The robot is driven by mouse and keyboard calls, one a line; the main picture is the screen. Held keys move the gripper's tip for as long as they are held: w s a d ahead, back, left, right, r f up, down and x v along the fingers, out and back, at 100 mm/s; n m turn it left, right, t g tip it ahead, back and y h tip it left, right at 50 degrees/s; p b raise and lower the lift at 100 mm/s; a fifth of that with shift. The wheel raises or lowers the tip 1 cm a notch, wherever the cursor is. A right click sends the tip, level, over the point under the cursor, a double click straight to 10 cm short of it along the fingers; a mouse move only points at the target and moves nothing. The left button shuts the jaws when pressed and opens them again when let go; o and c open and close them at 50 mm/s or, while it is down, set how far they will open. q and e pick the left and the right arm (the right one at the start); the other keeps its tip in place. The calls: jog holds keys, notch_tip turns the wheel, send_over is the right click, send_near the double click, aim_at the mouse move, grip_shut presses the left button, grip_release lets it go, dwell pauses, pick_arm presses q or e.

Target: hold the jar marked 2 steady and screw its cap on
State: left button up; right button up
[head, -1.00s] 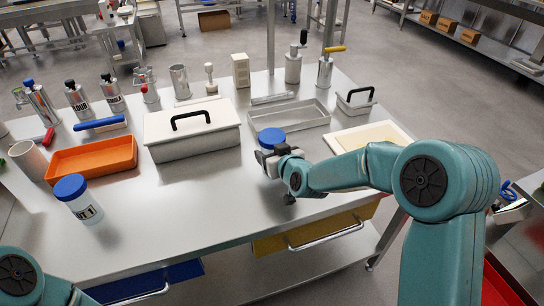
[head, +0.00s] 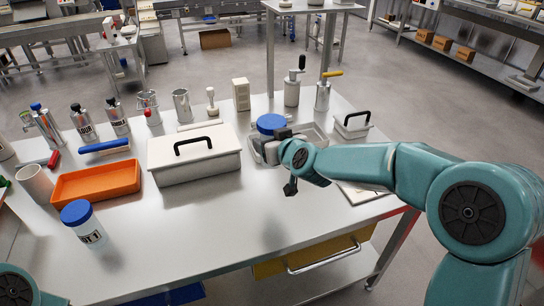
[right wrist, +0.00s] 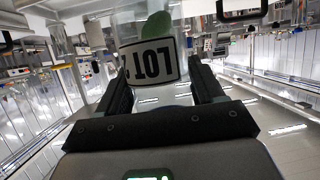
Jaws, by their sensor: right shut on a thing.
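The jar marked 2 (right wrist: 152,62) is clear, with a "LOT" label that stands upside down in the right wrist view and something green inside. My right gripper (head: 272,146) is shut on this jar, and its fingers (right wrist: 160,88) flank it. In the head view a blue cap (head: 271,123) sits at the jar's top, above the gripper; whether it is screwed tight I cannot tell. Most of the jar is hidden by the gripper there. My left gripper is out of view; only part of my left arm shows at the lower left.
Another blue-capped jar (head: 92,234), marked 1, stands at the front left. An orange tray (head: 96,194), a white lidded box (head: 194,166) and a metal tray (head: 316,137) stand behind. Bottles and tools line the back. The front middle of the table (head: 190,225) is clear.

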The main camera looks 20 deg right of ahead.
aim_at(268, 116)
notch_tip(268, 116, up, 7)
jog(key=p, duration=0.3)
